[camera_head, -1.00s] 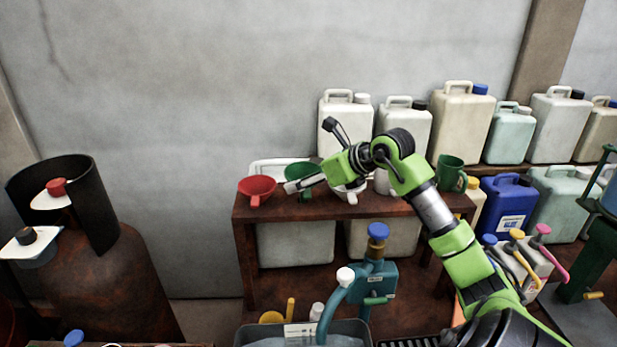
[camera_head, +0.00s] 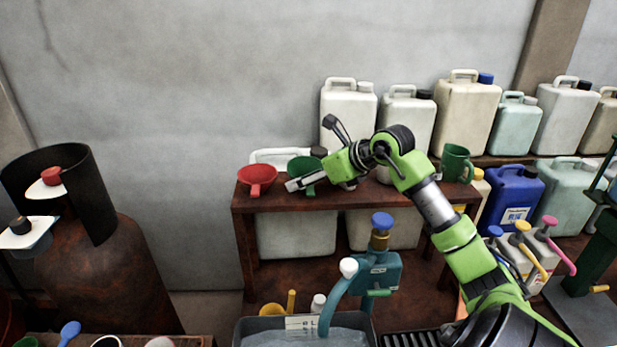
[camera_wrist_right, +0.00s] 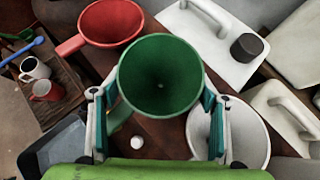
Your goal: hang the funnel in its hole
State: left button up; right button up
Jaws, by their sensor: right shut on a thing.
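My right gripper (camera_head: 299,185) is shut on a green funnel (camera_wrist_right: 160,72) at the left part of the brown wooden shelf. In the right wrist view the funnel's wide mouth faces the camera, between the two fingers. A white funnel (camera_wrist_right: 240,135) is on the other side. My left gripper is not in view.
The wooden shelf (camera_head: 244,222) carries a green jug (camera_head: 456,164) at its right. White canisters (camera_head: 347,103) stand behind. A teal pump (camera_head: 378,272) stands over a grey basin (camera_head: 245,330) in front. A rusty vessel (camera_head: 105,275) is at the left.

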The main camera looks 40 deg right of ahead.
jog(key=shift+s+f, duration=0.1)
jog(key=shift+f, duration=0.35)
jog(key=o, duration=1.6)
jog(key=shift+a, duration=0.1)
